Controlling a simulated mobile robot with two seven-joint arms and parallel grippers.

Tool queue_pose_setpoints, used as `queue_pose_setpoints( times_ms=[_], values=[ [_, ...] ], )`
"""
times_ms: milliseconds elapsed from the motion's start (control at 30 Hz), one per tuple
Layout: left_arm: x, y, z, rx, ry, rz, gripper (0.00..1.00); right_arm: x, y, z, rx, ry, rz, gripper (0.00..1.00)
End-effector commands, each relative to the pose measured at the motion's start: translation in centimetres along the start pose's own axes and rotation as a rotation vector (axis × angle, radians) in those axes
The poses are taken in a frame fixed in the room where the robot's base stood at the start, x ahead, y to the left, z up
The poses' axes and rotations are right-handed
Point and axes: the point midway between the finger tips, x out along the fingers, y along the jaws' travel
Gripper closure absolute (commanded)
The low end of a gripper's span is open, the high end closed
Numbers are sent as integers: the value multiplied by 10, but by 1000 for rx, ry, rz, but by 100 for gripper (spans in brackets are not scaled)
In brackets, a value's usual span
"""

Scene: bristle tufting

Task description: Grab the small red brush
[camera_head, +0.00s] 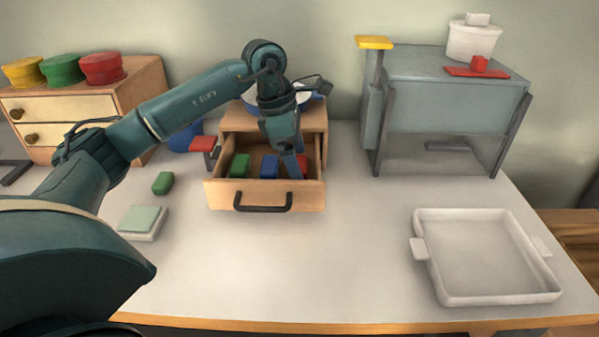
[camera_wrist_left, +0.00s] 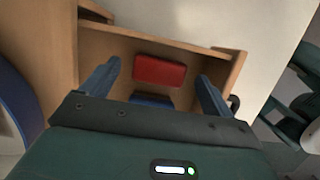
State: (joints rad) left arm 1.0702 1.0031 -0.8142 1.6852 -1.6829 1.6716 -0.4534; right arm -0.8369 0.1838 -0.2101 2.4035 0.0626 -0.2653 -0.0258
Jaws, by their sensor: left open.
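The small red brush (camera_head: 303,165) is a red block in the open wooden drawer (camera_head: 222,196), at the right end of a row with a blue block (camera_head: 269,166) and a green block (camera_head: 240,165). My left gripper (camera_head: 296,166) points down into the drawer at the red block, which it partly hides in the head view. In the left wrist view the red block (camera_wrist_left: 159,71) lies between and a little beyond the two open blue fingers (camera_wrist_left: 158,84). The fingers look apart from it. Part of the blue block (camera_wrist_left: 151,101) shows nearer the wrist. My right gripper is not in view.
A loose green block (camera_head: 163,183) and a pale green-topped pad (camera_head: 142,221) lie at left. A white tray (camera_head: 435,270) stands at right, below a grey machine (camera_head: 440,95). The table's front middle is clear.

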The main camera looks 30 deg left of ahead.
Motion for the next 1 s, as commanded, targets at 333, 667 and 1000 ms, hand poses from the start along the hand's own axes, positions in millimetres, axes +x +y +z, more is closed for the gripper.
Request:
queue_pose_setpoints(
  times_ms=[333,667,1000],
  values=[
    [8,0,0,0,-1,1,18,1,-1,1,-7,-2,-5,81],
    [7,0,0,-1,-1,1,45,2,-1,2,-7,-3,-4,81],
    [7,0,0,-1,-1,1,61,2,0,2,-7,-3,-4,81]
  ],
)
